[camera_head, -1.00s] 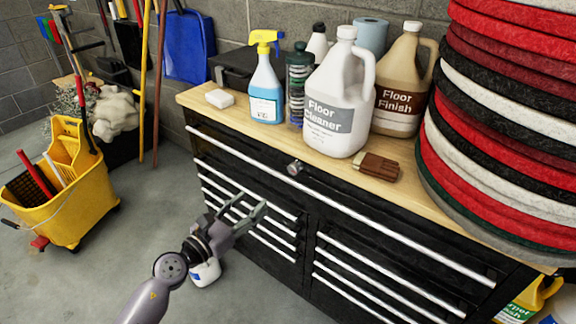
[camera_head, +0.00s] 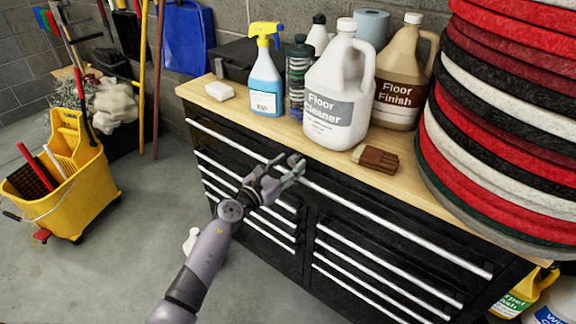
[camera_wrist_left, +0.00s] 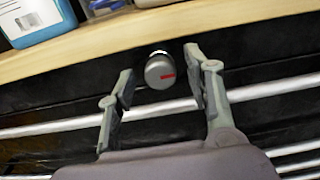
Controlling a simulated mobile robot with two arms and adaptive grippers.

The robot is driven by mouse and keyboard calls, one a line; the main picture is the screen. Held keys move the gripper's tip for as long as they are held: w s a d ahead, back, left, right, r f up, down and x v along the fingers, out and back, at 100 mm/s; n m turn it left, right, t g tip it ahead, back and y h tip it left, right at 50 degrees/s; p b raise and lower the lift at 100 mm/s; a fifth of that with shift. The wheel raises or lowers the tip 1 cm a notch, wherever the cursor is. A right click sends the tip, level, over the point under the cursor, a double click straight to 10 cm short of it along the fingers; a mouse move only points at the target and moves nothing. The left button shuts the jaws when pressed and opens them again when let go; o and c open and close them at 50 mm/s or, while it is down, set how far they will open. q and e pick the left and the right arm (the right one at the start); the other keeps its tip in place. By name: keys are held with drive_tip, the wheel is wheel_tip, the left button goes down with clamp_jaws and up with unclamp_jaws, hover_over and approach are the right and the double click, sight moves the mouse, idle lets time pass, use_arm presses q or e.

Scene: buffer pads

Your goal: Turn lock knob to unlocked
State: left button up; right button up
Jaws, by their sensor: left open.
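I cannot tell whether either finger touches the knob. In the head view my left gripper (camera_head: 286,164) is at the chest's upper edge and hides the knob. My right gripper is not in view.
A white Floor Cleaner jug (camera_head: 335,90), a blue spray bottle (camera_head: 265,82) and a brush (camera_head: 376,159) stand or lie on the wooden top (camera_head: 290,134). Stacked pads (camera_head: 505,120) fill the right. A yellow mop bucket (camera_head: 70,180) is on the floor at left.

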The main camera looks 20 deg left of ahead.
use_arm(q)
clamp_jaws()
idle(0.6)
drive_tip(key=n+p, duration=0.2)
drive_tip(key=n, duration=0.1)
drive_tip(key=shift+a+r+n, duration=0.1)
drive_tip(key=shift+n, duration=0.2)
drive_tip(key=n+p, duration=0.1)
drive_tip(key=n, duration=0.3)
drive_tip(key=shift+n+p, duration=0.3)
drive_tip(key=shift+p, duration=0.1)
drive_tip(key=n+p, duration=0.1)
drive_tip(key=n, duration=0.3)
drive_tip(key=shift+a, duration=0.1)
drive_tip(key=n, duration=0.3)
drive_tip(key=n+p, duration=0.1)
drive_tip(key=n, duration=0.1)
drive_tip(key=shift+f+n+p, duration=0.2)
drive_tip(key=shift+n+p, duration=0.1)
drive_tip(key=shift+n, duration=0.1)
